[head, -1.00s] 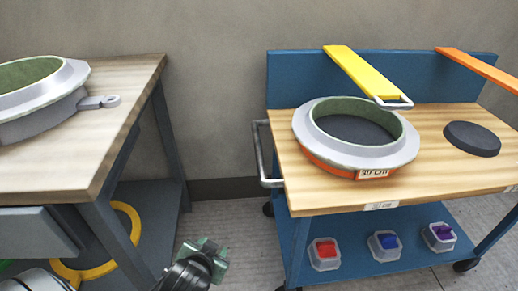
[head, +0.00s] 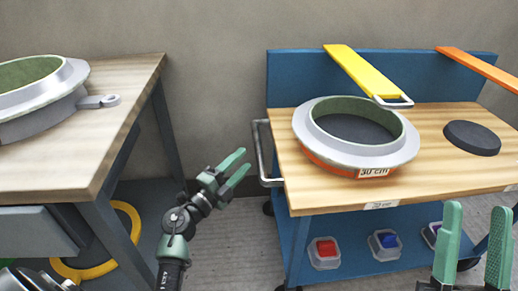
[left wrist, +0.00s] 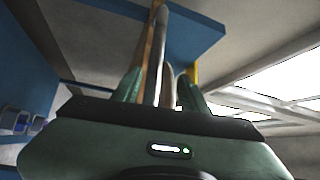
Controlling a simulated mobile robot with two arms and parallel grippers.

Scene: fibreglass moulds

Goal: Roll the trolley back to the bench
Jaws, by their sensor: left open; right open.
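The trolley (head: 440,215) is blue with a wooden top and stands at the right in the head view, apart from the bench. Its grey handle (head: 262,150) is a vertical bar on its left side. The bench (head: 125,105) has a wooden top and stands at the left. My left gripper (head: 240,165) is open and empty, just left of the handle, its fingers pointing toward it. In the left wrist view a grey bar (left wrist: 158,60) shows beyond the open fingers. My right gripper (head: 478,235) is open and empty in front of the trolley's right part.
On the trolley top are a ring mould (head: 350,155) labelled 30 cm and a dark disc (head: 472,138). Bare floor (head: 235,240) lies between trolley and bench.

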